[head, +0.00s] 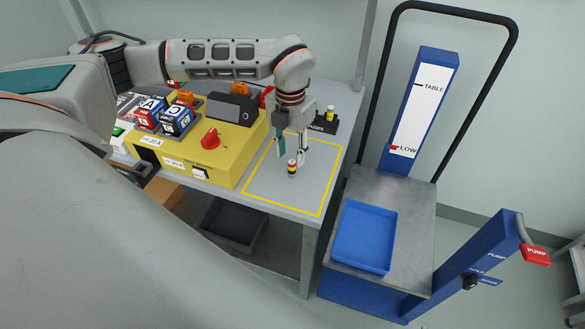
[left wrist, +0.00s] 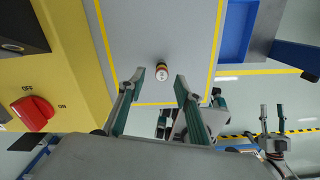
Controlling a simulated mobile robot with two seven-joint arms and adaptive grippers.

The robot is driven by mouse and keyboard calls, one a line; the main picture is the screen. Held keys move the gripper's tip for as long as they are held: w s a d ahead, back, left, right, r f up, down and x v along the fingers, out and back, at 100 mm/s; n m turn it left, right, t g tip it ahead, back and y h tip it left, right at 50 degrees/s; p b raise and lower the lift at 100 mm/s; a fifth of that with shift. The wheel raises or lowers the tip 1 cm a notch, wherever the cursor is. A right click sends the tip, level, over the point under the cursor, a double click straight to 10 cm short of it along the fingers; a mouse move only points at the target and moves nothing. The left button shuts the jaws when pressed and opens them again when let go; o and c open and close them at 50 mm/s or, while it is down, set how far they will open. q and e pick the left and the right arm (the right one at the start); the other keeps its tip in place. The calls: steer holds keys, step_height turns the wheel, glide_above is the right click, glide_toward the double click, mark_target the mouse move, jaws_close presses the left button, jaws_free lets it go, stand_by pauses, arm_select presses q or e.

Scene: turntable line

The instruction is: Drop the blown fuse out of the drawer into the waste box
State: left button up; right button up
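A fuse (head: 292,169) with yellow, red and dark bands stands upright on the grey table top inside the yellow outline. It also shows in the left wrist view (left wrist: 161,72), ahead of and between my left fingertips, apart from both. My left gripper (head: 292,156) points down over the fuse, open and empty. My right gripper (left wrist: 272,108) shows small at the right of the left wrist view, its fingers apart and empty. A dark drawer-like part (head: 141,172) sticks out of the yellow box's front; its inside is hard to see. I cannot tell which container is the waste box.
The yellow box (head: 235,160) with a red knob (head: 210,138) stands left of the fuse. A black fuse holder (head: 327,123) stands behind. A dark bin (head: 233,222) and a brown box (head: 165,194) are below the table. A blue tray (head: 366,236) lies on the lift cart at right.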

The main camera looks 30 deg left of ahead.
mark_target(293, 161)
arm_select(q)
steer(key=f, duration=0.4)
steer(key=shift+w+d, duration=0.15)
steer(key=shift+d, duration=0.05)
jaws_close()
